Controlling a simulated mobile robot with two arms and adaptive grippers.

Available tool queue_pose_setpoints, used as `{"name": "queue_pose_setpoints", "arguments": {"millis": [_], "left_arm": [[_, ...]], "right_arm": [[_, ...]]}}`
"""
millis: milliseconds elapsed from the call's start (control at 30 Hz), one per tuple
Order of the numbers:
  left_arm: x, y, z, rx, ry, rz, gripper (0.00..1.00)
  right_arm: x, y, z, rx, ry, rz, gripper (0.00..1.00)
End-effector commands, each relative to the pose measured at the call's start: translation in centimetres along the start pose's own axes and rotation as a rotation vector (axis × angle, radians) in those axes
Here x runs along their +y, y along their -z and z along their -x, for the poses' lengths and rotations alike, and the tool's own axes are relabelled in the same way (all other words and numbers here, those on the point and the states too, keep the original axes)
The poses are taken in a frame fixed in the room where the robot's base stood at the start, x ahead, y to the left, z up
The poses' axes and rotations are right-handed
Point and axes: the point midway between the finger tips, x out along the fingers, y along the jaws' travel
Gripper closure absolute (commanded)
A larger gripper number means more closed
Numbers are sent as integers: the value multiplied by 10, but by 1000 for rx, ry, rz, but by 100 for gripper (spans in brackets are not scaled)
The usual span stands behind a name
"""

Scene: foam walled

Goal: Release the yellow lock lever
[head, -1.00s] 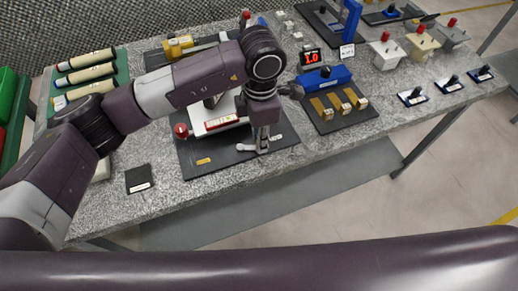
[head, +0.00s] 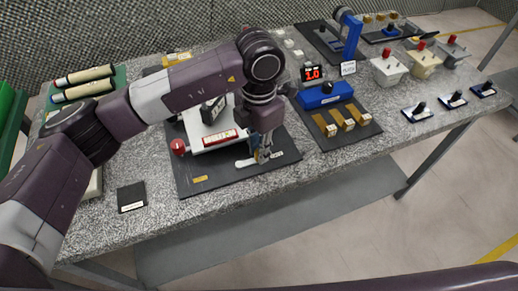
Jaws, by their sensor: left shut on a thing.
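A white fixture (head: 197,132) with a red knob (head: 178,147) and a red-and-white label stands on a black base plate (head: 215,180) at the table's front. My left gripper (head: 264,156) points down at the right part of this plate, beside a pale flat strip (head: 245,162). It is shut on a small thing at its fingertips. The fingers mostly hide it, and a little yellowish colour shows there, so it looks like the yellow lock lever. My right gripper is out of view.
Right of the plate stands a blue block with several brass pieces (head: 348,122) on a dark board. A red display (head: 312,73) is behind it. Several switch boxes (head: 390,68) stand at the right. A black square (head: 132,197) lies at the front left.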

Motion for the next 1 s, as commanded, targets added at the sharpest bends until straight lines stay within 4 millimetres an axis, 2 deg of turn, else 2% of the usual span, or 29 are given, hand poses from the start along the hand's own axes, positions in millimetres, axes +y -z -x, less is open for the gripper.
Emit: {"name": "queue_pose_setpoints", "arguments": {"millis": [167,200,333,667,767,1000], "left_arm": [[2,-1,2,-6,-4,2,100],[2,-1,2,-6,-4,2,80],[2,-1,2,-4,-3,2,66],[1,-1,4,-2,-3,0,66],[1,-1,14,-4,-3,0,66],[2,-1,64,-6,-6,0,66]], "right_arm": [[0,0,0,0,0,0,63],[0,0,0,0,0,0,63],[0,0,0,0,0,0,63],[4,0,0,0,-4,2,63],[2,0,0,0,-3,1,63],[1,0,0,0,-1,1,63]]}}
